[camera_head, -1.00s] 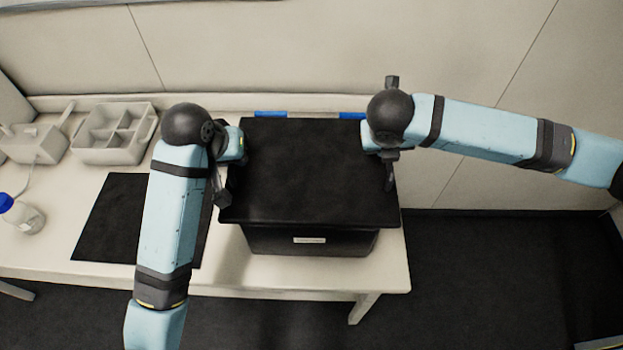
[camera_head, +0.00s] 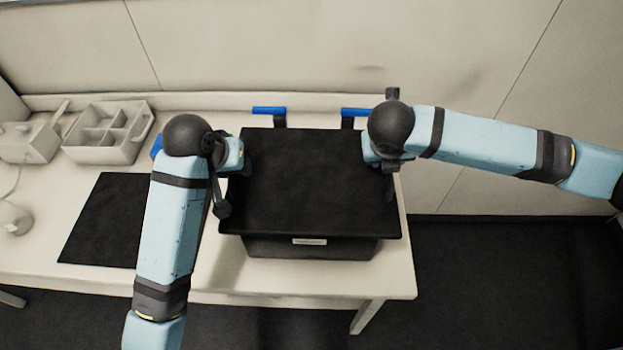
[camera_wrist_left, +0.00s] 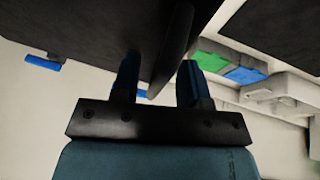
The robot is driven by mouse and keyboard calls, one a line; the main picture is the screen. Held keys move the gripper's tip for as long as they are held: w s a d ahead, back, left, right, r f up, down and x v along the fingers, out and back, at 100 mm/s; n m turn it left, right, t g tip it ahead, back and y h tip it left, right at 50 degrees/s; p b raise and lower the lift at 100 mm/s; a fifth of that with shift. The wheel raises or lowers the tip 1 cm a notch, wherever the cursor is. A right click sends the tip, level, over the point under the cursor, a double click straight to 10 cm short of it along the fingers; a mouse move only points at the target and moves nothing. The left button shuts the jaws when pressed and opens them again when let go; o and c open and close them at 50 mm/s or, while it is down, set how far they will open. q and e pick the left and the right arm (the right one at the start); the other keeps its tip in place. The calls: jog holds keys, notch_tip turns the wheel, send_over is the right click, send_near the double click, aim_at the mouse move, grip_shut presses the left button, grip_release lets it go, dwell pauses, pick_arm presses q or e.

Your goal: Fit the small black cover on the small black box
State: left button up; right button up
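The black cover (camera_head: 310,185) is a broad flat rectangle lying over the black box (camera_head: 350,248). The box's front wall, with a white label, shows below the cover's front edge. The cover hides the box's top, and I cannot tell whether a gap lies between them. My left gripper (camera_head: 232,155) is at the cover's left edge. In the left wrist view its two fingers (camera_wrist_left: 158,82) stand on either side of a thin dark edge of the cover (camera_wrist_left: 176,45). My right gripper (camera_head: 385,160) is at the cover's right edge, its fingertips mostly hidden.
Two blue-topped parts (camera_head: 268,110) stand behind the cover, near the wall. A black mat (camera_head: 105,225) lies left on the white table (camera_head: 310,282). A grey divided caddy (camera_head: 105,135) stands at the back left. The table's right end is close to the box.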

pick_arm(q)
jog(key=shift+r, duration=0.1)
pick_arm(e)
jog(key=shift+a, duration=0.1)
pick_arm(q)
jog(key=v, duration=1.2)
pick_arm(e)
jog(key=v, duration=1.2)
pick_arm(q)
jog(key=shift+a, duration=0.1)
